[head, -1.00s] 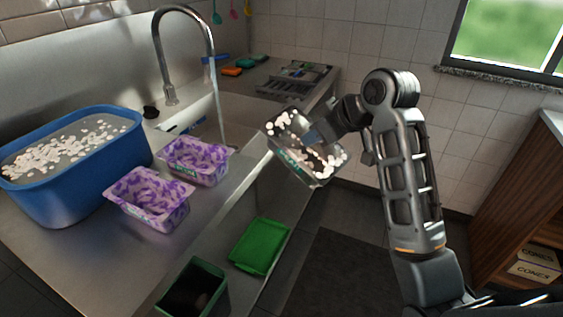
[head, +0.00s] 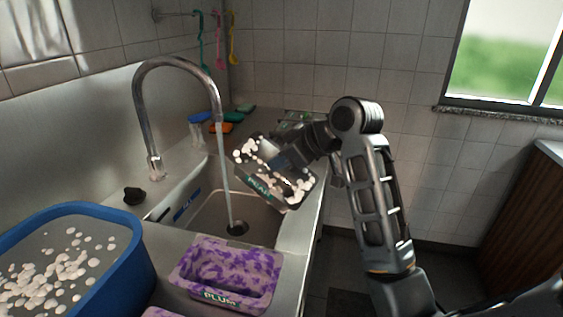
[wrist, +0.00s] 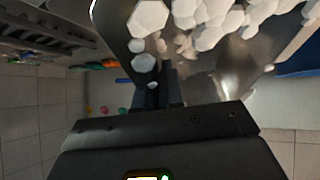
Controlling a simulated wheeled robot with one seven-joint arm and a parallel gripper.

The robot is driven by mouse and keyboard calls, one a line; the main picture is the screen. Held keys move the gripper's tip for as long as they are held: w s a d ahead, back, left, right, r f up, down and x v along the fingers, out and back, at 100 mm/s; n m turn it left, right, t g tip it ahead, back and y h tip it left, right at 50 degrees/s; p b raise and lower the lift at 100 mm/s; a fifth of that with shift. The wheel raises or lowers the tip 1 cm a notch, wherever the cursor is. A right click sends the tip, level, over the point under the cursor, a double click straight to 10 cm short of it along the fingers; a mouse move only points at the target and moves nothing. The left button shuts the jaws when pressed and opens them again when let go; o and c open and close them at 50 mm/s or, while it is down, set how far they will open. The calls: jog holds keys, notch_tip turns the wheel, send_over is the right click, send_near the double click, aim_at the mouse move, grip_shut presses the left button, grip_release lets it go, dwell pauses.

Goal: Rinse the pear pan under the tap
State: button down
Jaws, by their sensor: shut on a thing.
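My gripper (head: 283,160) is shut on the grey see-through pear pan (head: 264,192), which is tilted and held up at the right side of the sink. White foam-like bits cling inside the pan, and a green label is on its front wall. The tap (head: 183,66) arches over the sink (head: 203,212) and a water stream (head: 226,180) falls to the drain, just left of the pan. In the wrist view my gripper fingers (wrist: 158,86) grip the rim of the pan (wrist: 236,68), with several white bits beyond them.
A blue tub (head: 138,265) with water and white bits stands at front left. A purple-stained plum pan (head: 226,290) sits on the counter before the sink. Sponges (head: 222,127) and bottles (head: 199,130) lie behind the sink. A window (head: 507,58) is at right.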

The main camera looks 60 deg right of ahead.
jog(key=w+d+f+b, duration=0.1)
jog(key=w+d+b, duration=0.1)
jog(key=w, duration=0.4)
jog(key=w+d+f+b, duration=0.1)
jog(key=w+d+b, duration=0.1)
jog(key=w, duration=0.5)
jog(key=shift+f, duration=0.35)
jog(key=shift+s+d, duration=0.1)
dwell(0.7)
jog(key=shift+s+d, duration=0.15)
jog(key=shift+d, duration=0.3)
jog(key=shift+a, duration=0.15)
jog(key=shift+w+a+p, duration=0.2)
jog(key=shift+a+p, duration=0.2)
jog(key=shift+a, duration=0.05)
